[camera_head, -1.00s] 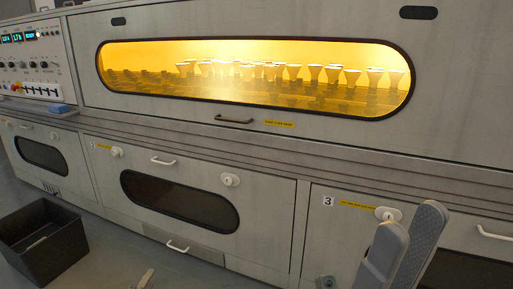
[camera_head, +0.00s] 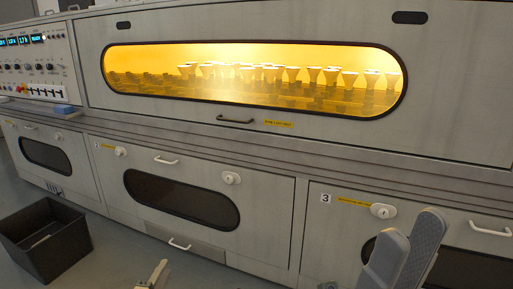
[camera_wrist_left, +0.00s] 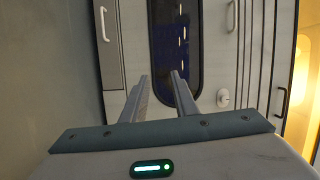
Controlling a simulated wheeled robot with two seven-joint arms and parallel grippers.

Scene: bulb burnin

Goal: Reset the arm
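My left gripper (camera_head: 155,273) shows only as small pale tips at the bottom edge of the head view, over the floor. In the left wrist view its two fingers (camera_wrist_left: 160,92) stand apart with nothing between them, facing a cabinet door with a dark oval window (camera_wrist_left: 176,45). My right gripper (camera_head: 412,228) rises at the lower right of the head view, in front of the door marked 3. Its two grey fingers look parted and hold nothing visible. The rest of both arms is out of the head view.
A burn-in cabinet has a long lit window (camera_head: 255,78) with rows of bulbs behind it. Below are closed doors with white handles (camera_head: 165,160). A control panel (camera_head: 38,65) is at the left, with a blue object (camera_head: 64,109) on the ledge. A black bin (camera_head: 45,240) stands on the floor.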

